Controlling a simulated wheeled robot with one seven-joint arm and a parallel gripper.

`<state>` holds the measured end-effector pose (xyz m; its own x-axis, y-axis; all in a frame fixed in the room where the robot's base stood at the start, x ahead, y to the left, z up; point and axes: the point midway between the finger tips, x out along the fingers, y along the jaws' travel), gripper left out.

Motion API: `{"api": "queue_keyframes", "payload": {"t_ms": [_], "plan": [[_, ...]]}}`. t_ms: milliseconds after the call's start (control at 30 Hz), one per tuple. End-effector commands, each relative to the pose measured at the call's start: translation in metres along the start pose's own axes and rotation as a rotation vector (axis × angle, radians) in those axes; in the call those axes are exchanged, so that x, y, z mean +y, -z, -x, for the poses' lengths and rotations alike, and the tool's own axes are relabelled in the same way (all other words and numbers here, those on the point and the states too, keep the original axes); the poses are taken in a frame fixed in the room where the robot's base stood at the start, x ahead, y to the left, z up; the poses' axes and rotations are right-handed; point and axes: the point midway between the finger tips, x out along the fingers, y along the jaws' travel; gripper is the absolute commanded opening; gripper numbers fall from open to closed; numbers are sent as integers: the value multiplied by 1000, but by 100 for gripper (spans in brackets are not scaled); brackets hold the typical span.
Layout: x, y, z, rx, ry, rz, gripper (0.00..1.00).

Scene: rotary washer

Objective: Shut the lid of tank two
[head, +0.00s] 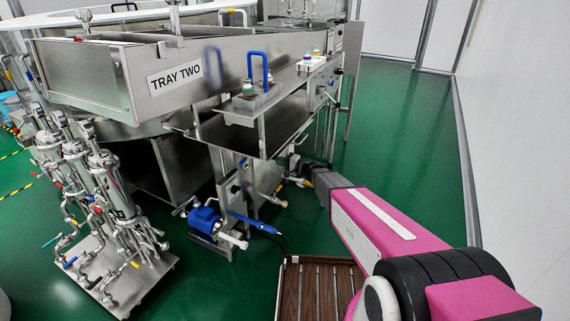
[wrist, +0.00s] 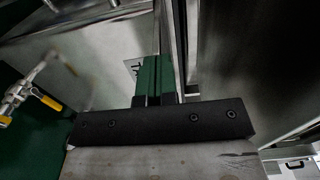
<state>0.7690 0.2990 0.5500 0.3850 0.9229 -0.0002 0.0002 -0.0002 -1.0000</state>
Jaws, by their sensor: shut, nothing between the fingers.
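I cannot make out a label reading tank two, nor a lid I can be sure is its own. A steel trough (head: 222,75) labelled TRAY TWO (head: 175,78) stands at upper left in the head view. In the wrist view, my gripper (wrist: 158,62) has its green fingers together and empty. The fingers point toward steel panels (wrist: 105,40), partly covering a white label (wrist: 131,66) of which only a fragment shows. I cannot tell whether they touch the steel. In the head view my arm reaches in from lower right, and the fingers are out of sight.
A shelf with a blue-handled carrier (head: 258,88) is beside the trough. A blue pump (head: 206,219) and a cart of steel cylinders (head: 107,177) stand below. A brown slatted platform (head: 318,287) lies at the bottom. Green floor (head: 408,130) is clear toward the right wall.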

Motion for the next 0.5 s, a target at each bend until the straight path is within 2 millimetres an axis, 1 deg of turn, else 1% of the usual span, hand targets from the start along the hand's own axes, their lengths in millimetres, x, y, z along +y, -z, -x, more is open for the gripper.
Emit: {"api": "queue_keyframes", "payload": {"t_ms": [367,467,500], "plan": [[0,0,-2,-1,0,0,0],[0,0,-11,-2,0,0,0],[1,0,-17,-3,0,1,0]]}}
